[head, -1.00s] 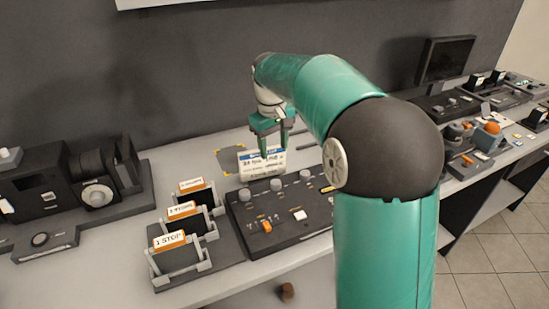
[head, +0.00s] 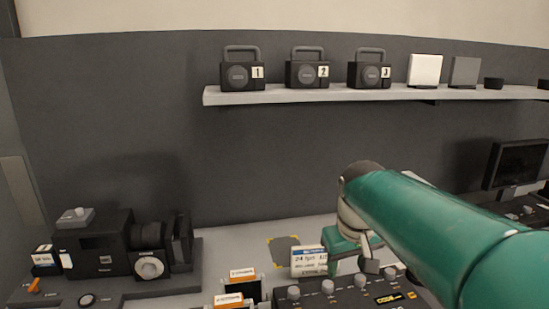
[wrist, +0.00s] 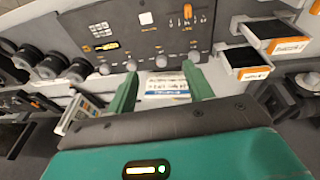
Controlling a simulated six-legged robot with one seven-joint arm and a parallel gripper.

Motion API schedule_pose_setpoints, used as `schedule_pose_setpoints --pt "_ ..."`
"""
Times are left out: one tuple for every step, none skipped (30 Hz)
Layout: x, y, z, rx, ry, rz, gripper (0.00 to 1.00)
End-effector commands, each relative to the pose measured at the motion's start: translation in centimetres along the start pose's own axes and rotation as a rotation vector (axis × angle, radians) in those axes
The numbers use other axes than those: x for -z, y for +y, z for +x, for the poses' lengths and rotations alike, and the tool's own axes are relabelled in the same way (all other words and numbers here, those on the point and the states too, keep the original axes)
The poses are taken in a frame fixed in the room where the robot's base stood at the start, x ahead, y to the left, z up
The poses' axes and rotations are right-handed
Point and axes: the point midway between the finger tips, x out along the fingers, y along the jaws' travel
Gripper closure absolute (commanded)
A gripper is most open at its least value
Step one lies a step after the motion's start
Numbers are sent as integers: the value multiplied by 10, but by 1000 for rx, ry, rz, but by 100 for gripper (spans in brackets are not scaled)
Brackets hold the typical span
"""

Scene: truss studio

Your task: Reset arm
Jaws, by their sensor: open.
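My gripper (head: 352,250) is open at the end of my green arm, low over the bench behind the control panel. In the wrist view its two green fingers (wrist: 160,82) stand apart. A white card with a blue header (head: 308,260) stands on the bench just left of the gripper in the head view. In the wrist view the card (wrist: 166,90) shows between and beyond the fingers. I cannot tell whether the fingers touch it. The arm hides part of the bench on the right.
The control panel (head: 345,293) with knobs lies in front of the card, orange-labelled holders (head: 242,275) to its left. A dark projector-like device (head: 105,245) stands at left. A wall shelf (head: 300,95) holds numbered boxes. A monitor (head: 515,165) is at right. The wall between is clear.

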Motion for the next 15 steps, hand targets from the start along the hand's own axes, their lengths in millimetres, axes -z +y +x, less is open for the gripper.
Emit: schedule_pose_setpoints --pt "-18 -3 -7 -4 26 21 48" --pt "-26 -5 -9 -6 41 33 48" --pt "-39 -7 -12 -7 58 50 48" --pt "-48 -9 -13 -8 73 63 48" --pt "-57 -11 -14 -9 87 75 48" --pt "-69 -13 -15 -9 106 93 48" --pt "-78 -15 -16 -9 121 106 48" --pt "-87 -17 -16 -9 135 119 48" --pt "-98 -20 -15 -8 154 137 48" --pt "-107 -22 -14 -7 168 150 48" --pt "-116 -24 -13 -5 181 162 48" --pt "-126 -26 -10 -4 199 179 48" --pt "-134 -28 -9 -2 211 189 48" --pt "-140 -29 -7 -1 222 199 48" --pt "-148 -31 -4 1 235 211 48"
